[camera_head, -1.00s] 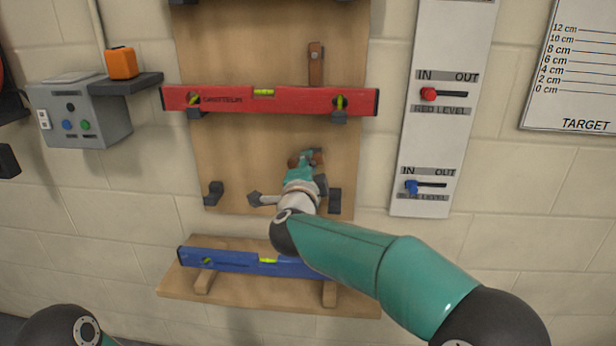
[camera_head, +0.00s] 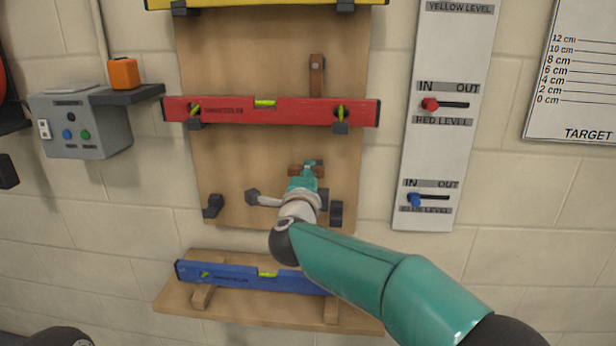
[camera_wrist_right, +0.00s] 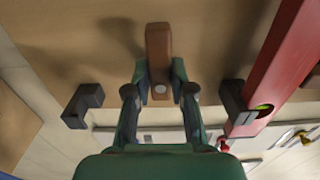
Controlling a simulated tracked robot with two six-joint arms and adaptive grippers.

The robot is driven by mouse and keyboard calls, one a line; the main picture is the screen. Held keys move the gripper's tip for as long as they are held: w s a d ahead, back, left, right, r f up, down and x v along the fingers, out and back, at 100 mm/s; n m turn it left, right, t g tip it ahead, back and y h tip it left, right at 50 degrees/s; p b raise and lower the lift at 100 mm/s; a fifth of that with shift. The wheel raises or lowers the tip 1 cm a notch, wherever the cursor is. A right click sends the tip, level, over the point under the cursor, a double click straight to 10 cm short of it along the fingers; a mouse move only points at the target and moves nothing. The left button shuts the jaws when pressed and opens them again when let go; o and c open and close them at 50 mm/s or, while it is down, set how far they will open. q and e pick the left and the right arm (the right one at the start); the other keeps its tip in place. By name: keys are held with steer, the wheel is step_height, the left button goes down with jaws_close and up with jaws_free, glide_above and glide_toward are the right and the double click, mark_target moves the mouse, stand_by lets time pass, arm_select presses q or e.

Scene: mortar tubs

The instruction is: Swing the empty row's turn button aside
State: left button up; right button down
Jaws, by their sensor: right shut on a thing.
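The empty row on the wooden board (camera_head: 245,155) lies below the red level and has no level in its hooks. Its brown turn button (camera_head: 294,170) lies about level, pointing sideways, partly hidden by my right gripper (camera_head: 309,172). In the right wrist view, the turn button (camera_wrist_right: 158,42) sits between the two fingers of my right gripper (camera_wrist_right: 160,82), which is shut on it. The blue level (camera_head: 230,275) rests on a wooden shelf (camera_head: 250,309) below the board. My left gripper is out of view.
The red level (camera_head: 285,111) hangs above, under an upright turn button (camera_head: 317,76). Dark hooks flank the empty row, left (camera_head: 213,206) and right (camera_head: 336,213). A switch panel (camera_head: 430,150) stands right; a grey control box (camera_head: 85,125) is left.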

steer(key=c, duration=1)
jaws_free()
steer(key=shift+d+f, duration=0.2)
steer(key=shift+f, duration=0.1)
steer(key=shift+a+r, duration=0.1)
steer(key=shift+r, duration=0.1)
steer(key=s+a, duration=0.1)
steer(key=s, duration=1.1)
steer(key=shift+a, duration=0.25)
